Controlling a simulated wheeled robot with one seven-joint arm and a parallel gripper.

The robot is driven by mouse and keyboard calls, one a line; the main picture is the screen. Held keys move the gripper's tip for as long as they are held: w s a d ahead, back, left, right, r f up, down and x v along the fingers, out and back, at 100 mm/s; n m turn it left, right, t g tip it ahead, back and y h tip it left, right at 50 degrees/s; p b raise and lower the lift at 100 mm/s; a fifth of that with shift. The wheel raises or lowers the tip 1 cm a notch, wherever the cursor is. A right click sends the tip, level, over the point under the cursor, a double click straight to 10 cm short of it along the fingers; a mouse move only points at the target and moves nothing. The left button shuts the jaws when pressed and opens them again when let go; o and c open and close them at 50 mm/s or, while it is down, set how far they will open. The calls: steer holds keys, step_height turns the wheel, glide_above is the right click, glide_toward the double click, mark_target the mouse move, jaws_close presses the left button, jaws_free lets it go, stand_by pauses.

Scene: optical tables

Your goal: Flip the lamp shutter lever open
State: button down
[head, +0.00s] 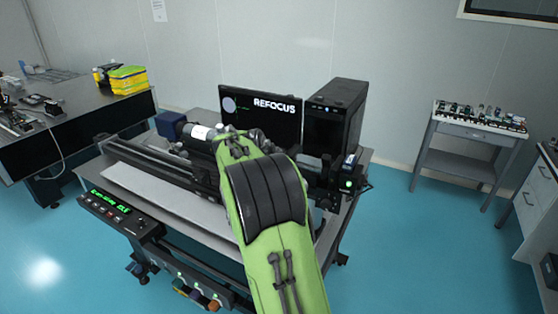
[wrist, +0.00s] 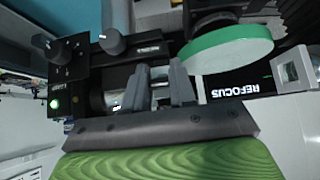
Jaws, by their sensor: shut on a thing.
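My gripper (wrist: 160,74) shows in the wrist view with its two grey fingers a short gap apart, shut on a small part that looks like the lamp shutter lever. The lever itself is mostly hidden between the fingers. A black cylindrical housing (wrist: 112,92) with a silvery part lies right behind the fingers. In the head view my green arm covers the gripper and the lever. The black box with the green light (head: 348,184) shows at the bench's right end.
A green-rimmed round optic (wrist: 228,48) is close to the right of the fingers. The monitor reading REFOCUS (head: 262,112) and a black computer tower (head: 335,115) stand behind. A black rail (head: 150,165) and a control box with green digits (head: 110,202) are to the left.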

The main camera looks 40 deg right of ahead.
steer(key=shift+d+r+g+y+p, duration=0.1)
steer(key=shift+r+g+y+p, duration=0.3)
steer(key=shift+y+p, duration=1.05)
steer(key=shift+h+p, duration=0.25)
steer(key=shift+p, duration=0.15)
steer(key=shift+f, duration=0.1)
steer(key=c, duration=0.9)
jaws_free()
steer(key=shift+w, duration=0.1)
steer(key=p+v, duration=0.1)
steer(key=v, duration=1.5)
steer(key=shift+p, duration=0.4)
steer(key=shift+f, duration=0.1)
